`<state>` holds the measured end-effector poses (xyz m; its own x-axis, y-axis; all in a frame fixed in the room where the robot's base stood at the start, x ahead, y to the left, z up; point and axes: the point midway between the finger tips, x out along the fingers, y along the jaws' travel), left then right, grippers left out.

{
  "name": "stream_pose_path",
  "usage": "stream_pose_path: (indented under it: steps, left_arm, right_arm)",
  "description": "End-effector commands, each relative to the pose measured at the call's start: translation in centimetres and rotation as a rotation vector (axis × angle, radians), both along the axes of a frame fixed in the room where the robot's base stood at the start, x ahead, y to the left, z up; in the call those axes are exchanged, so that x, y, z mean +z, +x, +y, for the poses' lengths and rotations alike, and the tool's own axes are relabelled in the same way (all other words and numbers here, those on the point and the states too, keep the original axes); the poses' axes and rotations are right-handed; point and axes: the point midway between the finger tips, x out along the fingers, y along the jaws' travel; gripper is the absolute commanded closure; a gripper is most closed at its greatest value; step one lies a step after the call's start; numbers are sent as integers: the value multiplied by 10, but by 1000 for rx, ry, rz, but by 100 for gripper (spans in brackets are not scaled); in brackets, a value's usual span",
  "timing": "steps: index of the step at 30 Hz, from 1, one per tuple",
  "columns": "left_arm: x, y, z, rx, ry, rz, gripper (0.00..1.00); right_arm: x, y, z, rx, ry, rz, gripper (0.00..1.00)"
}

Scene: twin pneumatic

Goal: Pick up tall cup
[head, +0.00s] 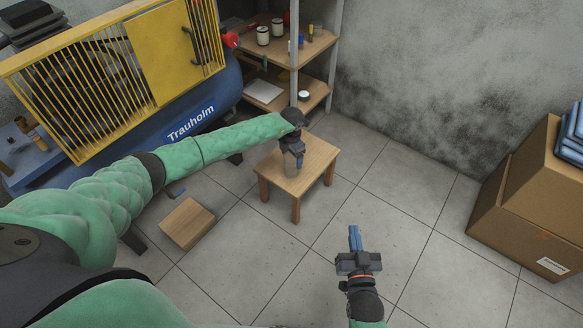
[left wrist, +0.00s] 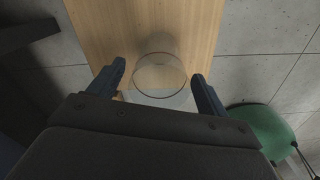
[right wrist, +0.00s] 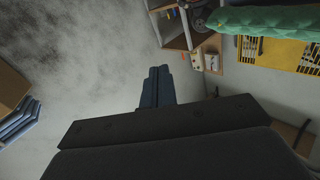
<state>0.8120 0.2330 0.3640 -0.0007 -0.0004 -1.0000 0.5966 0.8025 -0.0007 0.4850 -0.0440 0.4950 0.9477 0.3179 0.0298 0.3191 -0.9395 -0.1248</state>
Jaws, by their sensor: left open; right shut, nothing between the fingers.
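The tall cup is a clear, see-through cylinder standing on the small wooden stool; it shows best in the left wrist view (left wrist: 160,73) and is mostly hidden behind my left gripper in the head view. My left gripper (head: 297,163) is above the stool at the cup. In the left wrist view the open fingers of the left gripper (left wrist: 160,90) stand on either side of the cup, with space showing at both sides. My right gripper (head: 355,232) is shut and empty over the floor, right of and nearer than the stool.
The wooden stool (head: 318,155) stands on a tiled floor. A blue and yellow compressor (head: 170,60) is at the left, a shelf (head: 312,45) with jars behind, and cardboard boxes (head: 515,215) at the right. A wooden block (head: 187,222) lies left of the stool. The floor between stool and boxes is clear.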

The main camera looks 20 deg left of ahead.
Motion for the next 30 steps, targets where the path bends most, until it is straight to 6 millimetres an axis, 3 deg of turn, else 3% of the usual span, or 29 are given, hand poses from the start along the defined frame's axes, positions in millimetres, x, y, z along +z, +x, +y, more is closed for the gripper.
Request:
stream_pose_path:
  steps: [6, 14, 15, 23, 30]
  left_arm:
    - [-18, 0, 1, 2, 1, -1, 23]
    - [-19, 0, 1, 1, 1, -1, 23]
    - [-19, 0, 1, 1, 1, -1, 24]
    - [-19, 0, 1, 1, 1, -1, 74]
    - [-18, 0, 1, 1, 0, -1, 74]
  right_arm:
    - [23, 4, -1, -5, 16, -69, 100]
    - [25, 4, 0, -6, 17, -76, 100]
    - [25, 4, 0, -6, 17, -76, 100]
    - [25, 4, 0, -5, 18, -76, 100]
    - [25, 4, 0, -5, 18, -75, 100]
